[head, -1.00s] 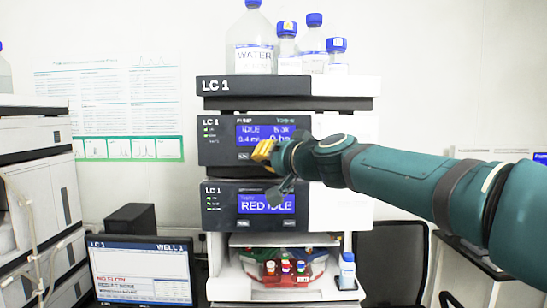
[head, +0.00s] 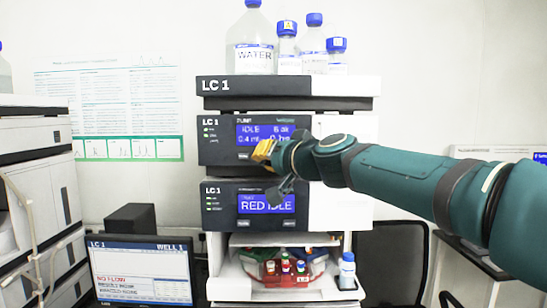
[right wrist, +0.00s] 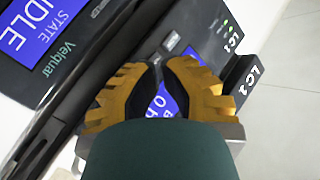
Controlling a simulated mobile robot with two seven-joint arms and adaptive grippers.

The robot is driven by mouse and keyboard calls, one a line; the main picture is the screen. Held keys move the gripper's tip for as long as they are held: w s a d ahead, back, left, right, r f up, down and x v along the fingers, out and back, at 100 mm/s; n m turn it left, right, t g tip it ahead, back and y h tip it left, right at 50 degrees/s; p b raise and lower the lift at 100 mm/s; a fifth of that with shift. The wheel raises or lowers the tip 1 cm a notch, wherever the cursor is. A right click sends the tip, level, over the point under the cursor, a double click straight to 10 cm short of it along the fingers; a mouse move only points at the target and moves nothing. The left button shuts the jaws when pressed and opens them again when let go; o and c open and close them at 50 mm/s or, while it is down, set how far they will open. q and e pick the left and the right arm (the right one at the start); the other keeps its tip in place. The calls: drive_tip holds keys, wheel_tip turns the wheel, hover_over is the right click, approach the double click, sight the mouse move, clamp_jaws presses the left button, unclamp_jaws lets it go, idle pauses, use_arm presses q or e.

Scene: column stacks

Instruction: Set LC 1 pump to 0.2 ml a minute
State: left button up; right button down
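The LC 1 pump (head: 222,152) is the upper dark panel in the stack, with a blue screen (head: 262,130) reading IDLE and what looks like 0.4 ml. Its other figures are blurred. Contact with the panel cannot be told. My left gripper is out of view.
Below is a second LC 1 module (head: 220,215) reading RED IDLE. Bottles, including a WATER bottle (head: 252,55), stand on top. A vial tray (head: 285,280) and small bottle (head: 347,270) are at the bottom. A monitor (head: 142,270) stands lower left.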

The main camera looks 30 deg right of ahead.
drive_tip(key=shift+w+d, duration=0.25)
drive_tip(key=shift+w, duration=0.1)
drive_tip(key=shift+w+d, duration=0.2)
drive_tip(key=shift+w, duration=0.15)
idle(1.0)
drive_tip(key=shift+s+a, duration=0.45)
drive_tip(key=shift+s, duration=0.3)
drive_tip(key=s+a, duration=0.1)
drive_tip(key=s, duration=0.1)
drive_tip(key=s+a+b, duration=0.1)
drive_tip(key=s, duration=0.1)
drive_tip(key=shift+s+a, duration=0.1)
drive_tip(key=shift+a, duration=0.2)
